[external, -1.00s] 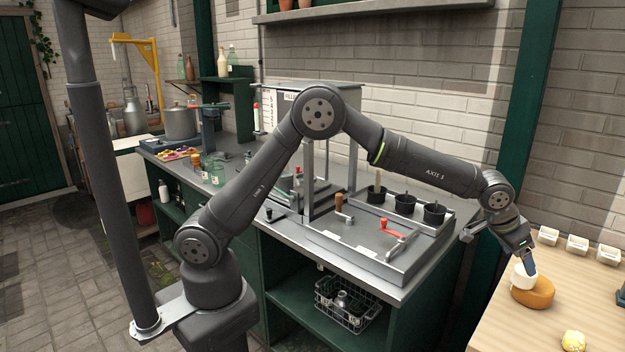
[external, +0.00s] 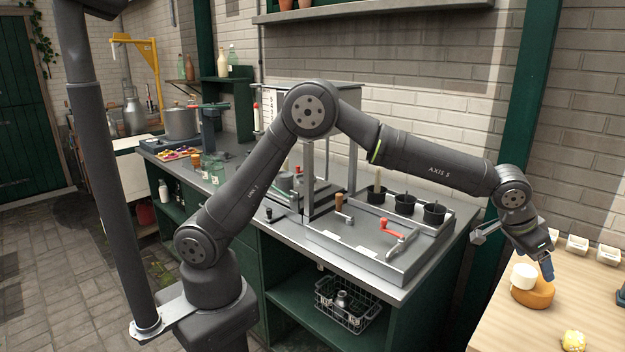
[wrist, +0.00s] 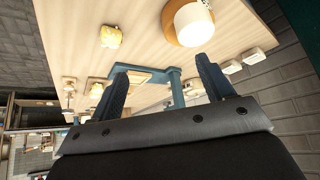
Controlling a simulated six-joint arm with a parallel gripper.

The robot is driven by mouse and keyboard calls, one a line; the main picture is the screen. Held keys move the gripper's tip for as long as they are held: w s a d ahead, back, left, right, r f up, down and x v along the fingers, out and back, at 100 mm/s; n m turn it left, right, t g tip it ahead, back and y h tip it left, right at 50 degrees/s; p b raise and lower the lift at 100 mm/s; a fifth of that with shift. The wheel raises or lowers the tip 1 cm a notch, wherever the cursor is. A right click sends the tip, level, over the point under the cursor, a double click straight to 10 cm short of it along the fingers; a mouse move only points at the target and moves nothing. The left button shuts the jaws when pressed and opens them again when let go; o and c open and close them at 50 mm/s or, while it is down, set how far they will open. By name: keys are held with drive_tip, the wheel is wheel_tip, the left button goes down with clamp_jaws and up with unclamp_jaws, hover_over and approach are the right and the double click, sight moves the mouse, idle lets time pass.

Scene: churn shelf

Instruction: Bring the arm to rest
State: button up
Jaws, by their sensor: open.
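My gripper (external: 546,266) is at the right of the external view, raised a little above the wooden table, to the right of a white round piece (external: 523,277) on an orange-brown round base (external: 534,294). In the wrist view my gripper (wrist: 165,85) shows two dark blue fingers spread apart with nothing between them. The white piece (wrist: 193,24) and its round base (wrist: 170,28) lie beyond the fingertips there, apart from them. My arm is bent in an arch over the grey counter.
The wooden table (external: 500,325) carries a yellow lump (external: 574,341) and several small white blocks (external: 577,245) at its back. The grey counter (external: 340,262) holds a tray with black cups (external: 434,214) and a red-handled crank (external: 391,229). A brick wall stands behind.

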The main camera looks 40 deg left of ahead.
drive_tip(key=s+r, duration=0.3)
drive_tip(key=s, duration=0.2)
drive_tip(key=w+a+r+n, duration=0.1)
drive_tip(key=w+a+r, duration=0.35)
drive_tip(key=w, duration=0.25)
drive_tip(key=w+a+r+y, duration=0.1)
drive_tip(key=w+a+r, duration=0.2)
drive_tip(key=w+a, duration=0.35)
drive_tip(key=w+a+r+n, duration=0.1)
drive_tip(key=w+a+r, duration=0.35)
drive_tip(key=w, duration=0.25)
drive_tip(key=w+a+r, duration=0.4)
drive_tip(key=a, duration=0.4)
drive_tip(key=w+a+r+n, duration=0.1)
drive_tip(key=w+a+r, duration=0.2)
drive_tip(key=a, duration=0.5)
drive_tip(key=w+a+r+n+t+y, duration=0.1)
drive_tip(key=w+a+r, duration=0.3)
drive_tip(key=a, duration=0.4)
drive_tip(key=shift+w+a+r, duration=0.3)
drive_tip(key=shift+r, duration=0.2)
